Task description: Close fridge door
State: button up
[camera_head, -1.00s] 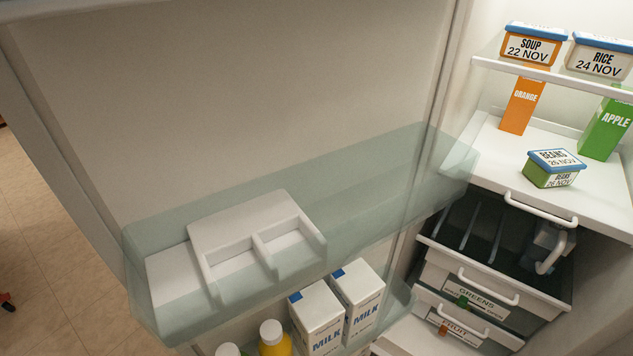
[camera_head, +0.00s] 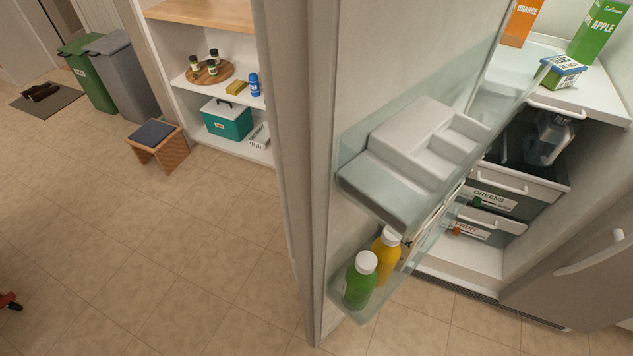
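The open fridge interior (camera_head: 590,95) shows on the right, with cartons, a blue-lidded box (camera_head: 563,72) and drawers labelled Greens (camera_head: 495,200) and Fruit (camera_head: 470,232). My gripper is not in view.
A grey panel with a handle (camera_head: 590,252) stands at the lower right. Left of the door, the tiled floor (camera_head: 190,260) is wide and clear. A stool (camera_head: 157,145), bins (camera_head: 122,75) and an open shelf unit (camera_head: 215,95) stand further back.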

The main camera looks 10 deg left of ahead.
aim_at(368, 103)
jog(key=j+z, duration=0.35)
jog(key=j, duration=1.55)
jog(key=j+u, duration=0.1)
jog(key=j, duration=0.3)
jog(key=i+j+u, duration=0.15)
jog(key=j, duration=0.2)
jog(key=j+u, duration=0.1)
jog(key=j, duration=0.3)
jog(key=i+j+u, duration=0.1)
jog(key=j, duration=0.25)
jog(key=i, duration=0.05)
